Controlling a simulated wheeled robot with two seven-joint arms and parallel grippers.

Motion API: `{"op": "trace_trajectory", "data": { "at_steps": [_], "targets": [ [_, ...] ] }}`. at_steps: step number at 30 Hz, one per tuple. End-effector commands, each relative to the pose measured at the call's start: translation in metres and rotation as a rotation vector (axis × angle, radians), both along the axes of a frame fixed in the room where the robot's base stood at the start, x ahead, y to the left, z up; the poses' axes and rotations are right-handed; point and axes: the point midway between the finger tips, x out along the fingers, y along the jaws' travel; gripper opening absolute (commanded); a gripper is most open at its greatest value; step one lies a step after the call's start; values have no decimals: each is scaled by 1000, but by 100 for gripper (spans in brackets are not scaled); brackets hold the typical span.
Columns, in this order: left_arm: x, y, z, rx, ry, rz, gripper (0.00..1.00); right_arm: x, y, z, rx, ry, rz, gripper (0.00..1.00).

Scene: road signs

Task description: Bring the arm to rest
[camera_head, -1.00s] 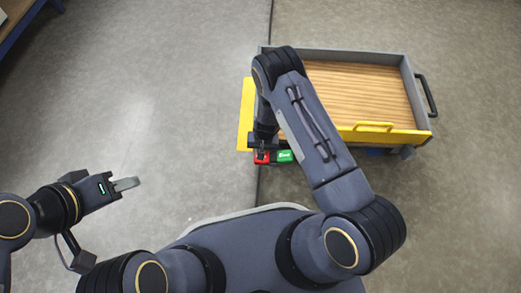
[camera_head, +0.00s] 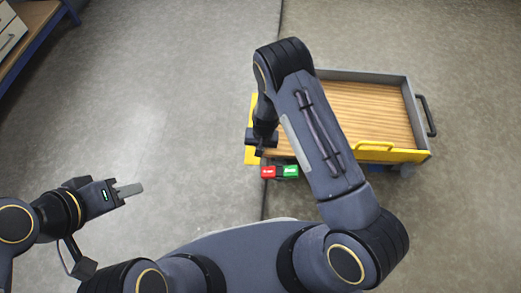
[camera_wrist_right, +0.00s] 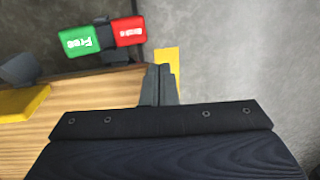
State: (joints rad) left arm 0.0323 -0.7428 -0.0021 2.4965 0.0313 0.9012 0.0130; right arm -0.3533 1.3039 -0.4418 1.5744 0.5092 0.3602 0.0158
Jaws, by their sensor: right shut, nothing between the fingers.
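My right arm reaches forward over the left part of a cart in the head view. Its gripper (camera_head: 259,151) is just above and left of a small sign with a red panel (camera_head: 268,172) and a green panel (camera_head: 291,171). In the right wrist view the fingers (camera_wrist_right: 159,82) are shut with nothing between them. The green panel (camera_wrist_right: 86,40) reads "Free"; the red panel (camera_wrist_right: 129,31) has lettering too small to read. The sign is apart from the fingers. My left gripper (camera_head: 131,189) is off to the left over bare floor, its fingers looking together and empty.
The cart has a wooden bed (camera_head: 365,110), grey walls, a yellow front edge (camera_head: 400,155) and a black handle (camera_head: 427,115). The bed's visible part is empty. A shelf unit (camera_head: 30,40) stands at the far left. The grey floor (camera_head: 160,90) between is clear.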

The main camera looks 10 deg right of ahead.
Motion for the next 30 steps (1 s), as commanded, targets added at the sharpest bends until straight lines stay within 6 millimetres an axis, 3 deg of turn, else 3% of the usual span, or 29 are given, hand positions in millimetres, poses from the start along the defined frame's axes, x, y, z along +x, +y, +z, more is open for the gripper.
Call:
{"op": "trace_trajectory", "data": {
  "at_steps": [14, 17, 20, 25, 30],
  "targets": [
    [0, 0, 0, 0, 0, 0, 36, 0, 0, 0, 0, 0, -1, 0],
    [0, 0, 0, 0, 0, 0, 36, 2, -2, 8, 11, -3, -7, 0],
    [0, 0, 0, 0, 0, 0, 36, 6, -5, 37, 49, -15, -27, 0],
    [0, 0, 0, 0, 0, 0, 36, 6, -20, 128, 165, -57, -62, 0],
    [0, 0, 0, 0, 0, 0, 36, -18, -40, 220, 271, -117, -61, 0]
  ]
}}
